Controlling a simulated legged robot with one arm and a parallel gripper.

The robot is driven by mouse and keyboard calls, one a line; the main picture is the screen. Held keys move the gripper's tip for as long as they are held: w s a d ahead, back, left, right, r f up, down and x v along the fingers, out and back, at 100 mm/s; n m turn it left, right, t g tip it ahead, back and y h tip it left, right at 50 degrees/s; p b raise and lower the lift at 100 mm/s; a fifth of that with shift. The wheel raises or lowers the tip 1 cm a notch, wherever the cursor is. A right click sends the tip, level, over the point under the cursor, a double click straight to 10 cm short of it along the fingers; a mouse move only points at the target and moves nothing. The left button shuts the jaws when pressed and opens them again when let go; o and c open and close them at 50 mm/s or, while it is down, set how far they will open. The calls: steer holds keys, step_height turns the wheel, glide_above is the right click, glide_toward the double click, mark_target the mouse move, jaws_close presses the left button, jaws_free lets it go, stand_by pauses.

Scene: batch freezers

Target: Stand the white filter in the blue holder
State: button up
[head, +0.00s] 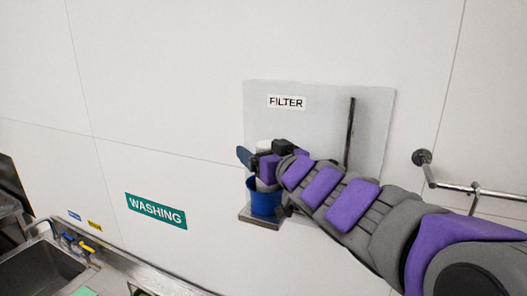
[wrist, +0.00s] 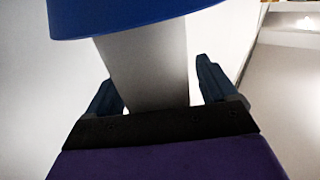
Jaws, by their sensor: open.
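The blue holder (head: 266,200) is a cup on a small metal shelf against the wall panel; its blue rim also fills the top of the wrist view (wrist: 130,15). The white filter (head: 264,146) stands roughly upright, its top showing above my gripper (head: 262,158). A little white also shows below the gripper, at the cup's mouth. In the wrist view the filter (wrist: 145,62) is a pale column between my two open fingers, with gaps beside it. Its end passes behind the blue rim and appears to be inside the holder; its base is hidden.
A grey panel labelled FILTER (head: 286,102) carries a dark upright rod (head: 350,130) right of the holder. A metal rail (head: 455,187) is on the wall at the right. A sink (head: 40,270) and counter lie lower left, below the WASHING sign (head: 156,211).

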steer(key=v, duration=1.1)
steer(key=shift+s, duration=0.5)
steer(key=shift+d, duration=0.15)
steer(key=s+d+f+m+g+h+b, duration=0.1)
steer(key=s+d+f+g+h+b, duration=0.2)
steer(key=f, duration=0.8)
steer(key=s+d+f+m+g+h+b, duration=0.25)
steer(key=d+f+b, duration=0.2)
steer(key=f, duration=0.75)
steer(key=s+d+f+m+g+h+b, duration=0.1)
steer(key=s+d+f+g+h+b, duration=0.25)
steer(key=f, duration=0.75)
steer(key=s+f+m+g+b, duration=0.2)
steer(key=s+f+g+b, duration=0.5)
steer(key=s+f, duration=1.2)
steer(key=s+b, duration=0.2)
steer(key=b, duration=0.2)
steer(key=shift+s+d+f+g+h, duration=0.2)
steer(key=shift+s+f+g+h, duration=0.05)
steer(key=shift+g+h, duration=0.15)
